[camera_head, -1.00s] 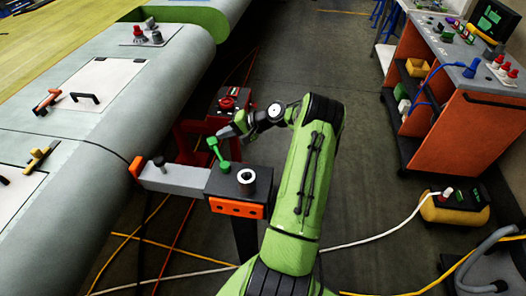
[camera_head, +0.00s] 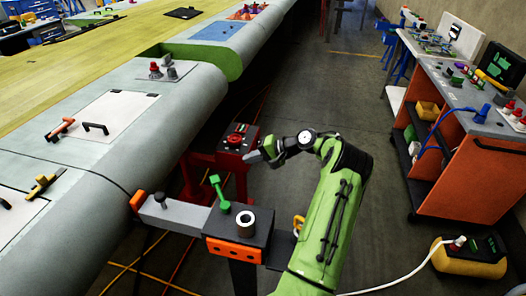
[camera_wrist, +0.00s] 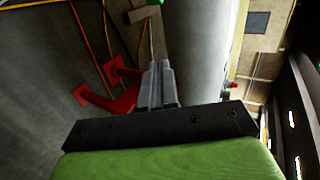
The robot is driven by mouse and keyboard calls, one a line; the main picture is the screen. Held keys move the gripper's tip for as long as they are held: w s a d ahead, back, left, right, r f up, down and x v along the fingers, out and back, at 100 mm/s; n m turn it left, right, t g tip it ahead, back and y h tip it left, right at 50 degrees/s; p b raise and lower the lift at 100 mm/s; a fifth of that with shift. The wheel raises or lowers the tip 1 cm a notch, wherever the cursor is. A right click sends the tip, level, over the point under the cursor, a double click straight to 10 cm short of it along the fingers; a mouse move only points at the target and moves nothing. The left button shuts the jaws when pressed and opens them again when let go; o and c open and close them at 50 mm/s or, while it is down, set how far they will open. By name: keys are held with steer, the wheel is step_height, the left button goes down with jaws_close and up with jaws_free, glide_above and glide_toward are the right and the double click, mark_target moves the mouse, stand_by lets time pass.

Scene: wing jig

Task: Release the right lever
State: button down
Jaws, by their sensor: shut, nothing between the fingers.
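A green lever (camera_head: 217,190) stands on a dark block (camera_head: 262,222) with an orange front, at the end of a grey arm (camera_head: 175,213) beside the wing. The lever leans a little to the left. My gripper (camera_head: 250,158) is up and to the right of the lever, apart from it, by the red stand's top. In the wrist view my gripper's fingers (camera_wrist: 160,68) are together with nothing between them. A bit of green (camera_wrist: 153,2) shows at the top edge there, too cut off to identify surely.
A red stand (camera_head: 203,160) with a red-topped dark box (camera_head: 238,138) is just behind the block; its red feet show in the wrist view (camera_wrist: 120,100). The wing (camera_head: 90,190) fills the left. An orange cart (camera_head: 460,165) is at right. Open floor (camera_head: 345,110) lies between.

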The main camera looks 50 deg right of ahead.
steer(key=d, duration=0.1)
steer(key=s+d+r, duration=0.1)
steer(key=s+d, duration=0.1)
steer(key=shift+d+r, duration=0.3)
steer(key=shift+r, duration=0.1)
steer(key=shift+d, duration=0.1)
steer(key=w+a+r+n+g, duration=0.2)
steer(key=w+a+r, duration=0.1)
steer(key=a, duration=0.4)
steer(key=w+a+r+n+g, duration=0.2)
steer(key=w+a+r, duration=0.15)
steer(key=a, duration=0.35)
steer(key=s+a+r+n+g+h, duration=0.1)
steer(key=s+a+r+n, duration=0.15)
steer(key=a, duration=0.45)
steer(key=s+a+r+n+g+h, duration=0.1)
steer(key=s+a+r, duration=0.1)
steer(key=a+r, duration=0.3)
steer(key=s+a+r+n+h, duration=0.3)
steer(key=s+a, duration=0.6)
steer(key=a, duration=0.1)
steer(key=s+a+f+n+t, duration=0.1)
steer(key=s+a+f+n, duration=0.1)
steer(key=s, duration=1.2)
steer(key=shift+s+a+f, duration=0.2)
steer(key=shift+a, duration=0.05)
